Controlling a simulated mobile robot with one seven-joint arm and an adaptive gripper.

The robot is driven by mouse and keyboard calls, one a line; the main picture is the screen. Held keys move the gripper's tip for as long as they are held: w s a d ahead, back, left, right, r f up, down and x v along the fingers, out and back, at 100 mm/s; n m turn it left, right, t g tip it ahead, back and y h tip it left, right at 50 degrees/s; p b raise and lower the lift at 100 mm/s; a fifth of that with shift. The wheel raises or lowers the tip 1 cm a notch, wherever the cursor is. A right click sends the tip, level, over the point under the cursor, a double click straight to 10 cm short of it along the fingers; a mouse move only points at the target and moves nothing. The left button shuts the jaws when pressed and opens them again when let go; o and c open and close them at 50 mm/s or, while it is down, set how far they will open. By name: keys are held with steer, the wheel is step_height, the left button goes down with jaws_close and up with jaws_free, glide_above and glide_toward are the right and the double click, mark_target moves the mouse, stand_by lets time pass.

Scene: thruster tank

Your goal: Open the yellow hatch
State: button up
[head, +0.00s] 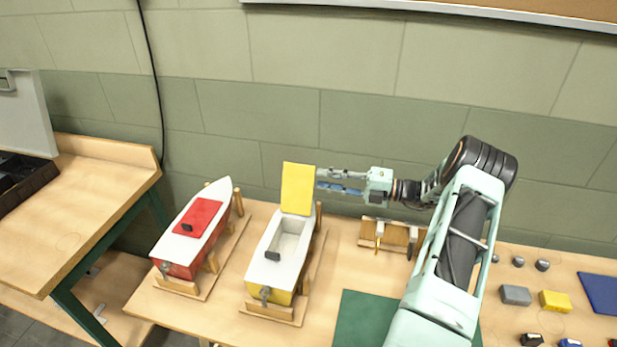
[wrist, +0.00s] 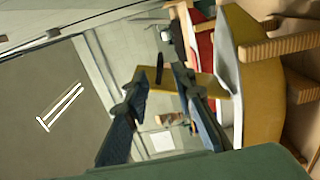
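The yellow hatch (head: 298,188) stands raised, roughly upright, at the far end of the boat with the yellow hull (head: 284,297). The boat's pale compartment (head: 287,243) is uncovered. My gripper (head: 321,180) is just right of the hatch, its fingers pointing left toward it. In the wrist view my gripper's fingers (wrist: 158,85) are apart, with the yellow hatch (wrist: 210,84) beyond their tips. A small dark part, perhaps the hatch's handle, shows between the tips. Whether a finger touches the hatch I cannot tell.
A red boat with a closed red hatch (head: 198,217) stands to the left on its wooden cradle. A wooden rack (head: 389,236) is to the right. A green mat (head: 362,318), small blocks and a blue sheet (head: 603,293) lie farther right. A wall stands close behind.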

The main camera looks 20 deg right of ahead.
steer(key=v, duration=0.3)
stand_by(0.5)
